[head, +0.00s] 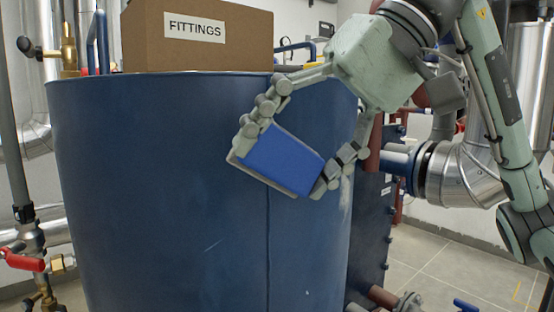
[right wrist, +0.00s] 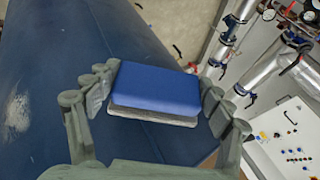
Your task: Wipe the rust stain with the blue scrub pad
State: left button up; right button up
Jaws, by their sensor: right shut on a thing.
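The blue scrub pad (head: 284,160) is a blue block with a grey layer along one edge. My right gripper (head: 282,166) is shut on it, one finger at each end, and holds it tilted in front of the blue tank (head: 150,180). The pad also shows between the fingers in the right wrist view (right wrist: 158,88). I cannot tell whether the pad touches the tank wall. I see no clear rust stain; the pad and hand cover part of the wall. A pale scuffed patch (right wrist: 18,108) shows on the tank. My left gripper is out of view.
A cardboard box labelled FITTINGS (head: 197,36) stands at the tank's top. A red-handled valve (head: 22,261) is at the left. Silver pipes (head: 465,172) are at the right, above open tiled floor (head: 450,265). A white control panel (right wrist: 290,140) shows in the wrist view.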

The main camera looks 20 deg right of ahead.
jog(key=shift+s+d, duration=0.15)
jog(key=shift+s, duration=0.65)
jog(key=shift+s+d+b, duration=0.15)
jog(key=shift+s+b, duration=0.05)
jog(key=shift+s, duration=0.55)
jog(key=shift+s+d+b, duration=0.1)
jog(key=shift+s+b, duration=0.05)
jog(key=shift+s, duration=0.6)
